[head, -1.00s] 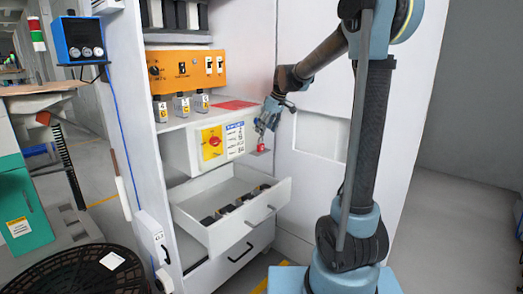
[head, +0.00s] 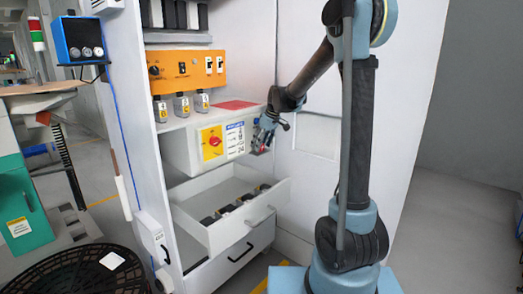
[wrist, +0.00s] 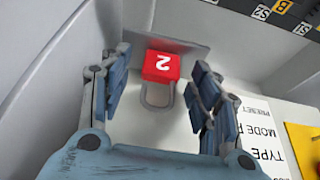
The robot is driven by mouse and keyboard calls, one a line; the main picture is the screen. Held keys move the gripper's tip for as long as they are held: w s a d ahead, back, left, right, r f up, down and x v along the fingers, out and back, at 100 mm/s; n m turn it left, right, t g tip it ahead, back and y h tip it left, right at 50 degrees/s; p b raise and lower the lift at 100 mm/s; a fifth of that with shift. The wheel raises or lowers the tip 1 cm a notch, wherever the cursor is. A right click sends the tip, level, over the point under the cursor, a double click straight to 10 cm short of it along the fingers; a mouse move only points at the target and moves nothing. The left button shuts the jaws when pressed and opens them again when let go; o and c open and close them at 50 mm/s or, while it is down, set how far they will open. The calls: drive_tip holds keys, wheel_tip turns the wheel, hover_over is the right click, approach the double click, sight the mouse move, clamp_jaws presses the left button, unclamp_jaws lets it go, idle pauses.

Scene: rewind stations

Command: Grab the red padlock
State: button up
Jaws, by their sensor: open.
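The red padlock (wrist: 161,66), marked with a white 2, is between the two fingers of my gripper (wrist: 158,74) in the wrist view. Its grey shackle points toward my palm. The fingers are open, one on each side, with a visible gap to the padlock. The padlock is against a small grey plate (wrist: 190,46). In the head view my gripper (head: 265,133) is at the right end of the white box with the red rotary switch, and the padlock (head: 262,149) is mostly hidden behind the fingers.
The white box (head: 180,152) carries a yellow-backed red switch (head: 212,142) and a label. Below it an open drawer (head: 245,222) holds several dark items. The cabinet's side wall (head: 300,165) is close to my gripper.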

drive_tip(key=shift+c, duration=0.3)
drive_tip(key=c, duration=1.1)
drive_tip(key=shift+r, duration=0.1)
